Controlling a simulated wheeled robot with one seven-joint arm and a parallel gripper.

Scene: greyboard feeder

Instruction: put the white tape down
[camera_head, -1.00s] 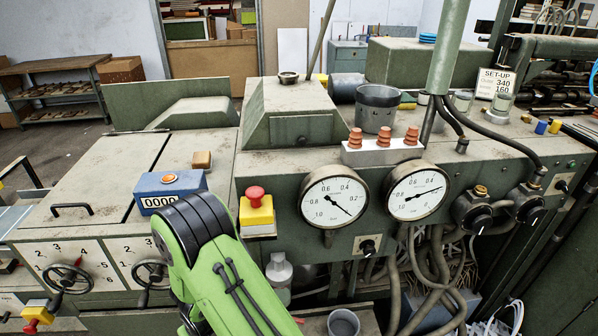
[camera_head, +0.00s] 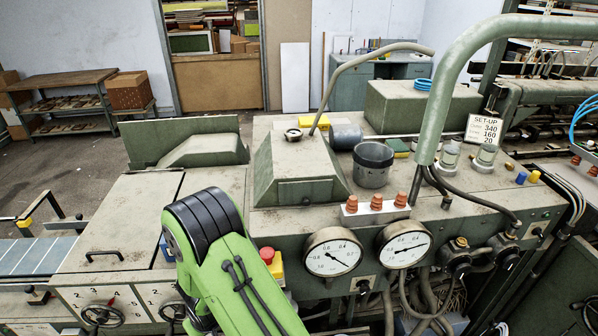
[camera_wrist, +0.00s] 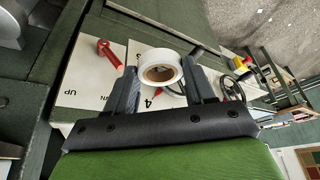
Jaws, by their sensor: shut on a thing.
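The white tape (camera_wrist: 149,57) is a small white roll with a brown core. It sits between the two dark fingers of my gripper (camera_wrist: 160,67) in the wrist view, and the gripper is shut on it. Pale numbered panels of the machine show behind and below the tape; I cannot tell how far apart they are. In the head view my green arm reaches in at the bottom, and both the gripper and the tape are hidden.
The machine top holds a grey cup (camera_head: 372,165), orange-brown knobs (camera_head: 377,202) and a set-up card (camera_head: 483,129). A curved green pipe (camera_head: 430,130) rises at right. A red handle (camera_wrist: 110,54) is near the left finger. The flat lid (camera_head: 120,215) at left is bare.

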